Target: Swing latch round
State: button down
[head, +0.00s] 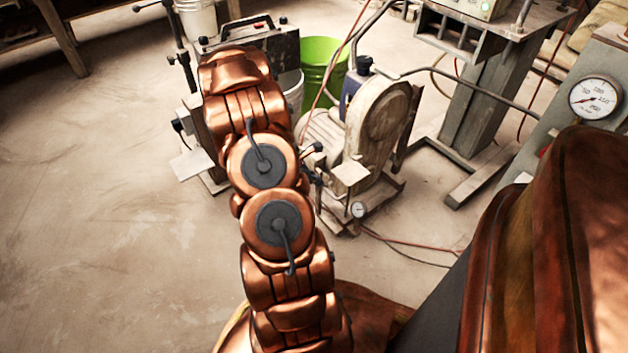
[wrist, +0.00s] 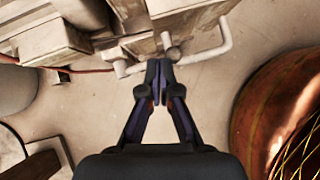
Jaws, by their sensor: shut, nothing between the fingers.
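My gripper (wrist: 159,78) is shut and empty in the wrist view, its two dark fingertips together. I cannot tell for sure which of these parts is the latch. In the head view my copper arm reaches up the middle and my gripper cannot be made out there.
In the head view a worn pump-like machine (head: 378,130) stands right of my arm, with a green bucket (head: 321,58) behind it. A pressure gauge (head: 595,98) is at the right. Red hoses (head: 395,244) cross the floor. The floor (head: 100,200) at left is clear.

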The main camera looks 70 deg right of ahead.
jog(key=shift+s+a+f, duration=0.15)
jog(key=shift+s+f, duration=0.05)
jog(key=shift+f, duration=0.05)
dwell(0.3)
jog(key=shift+r, duration=0.15)
jog(key=shift+r+p, duration=0.7)
jog(key=shift+p, duration=0.15)
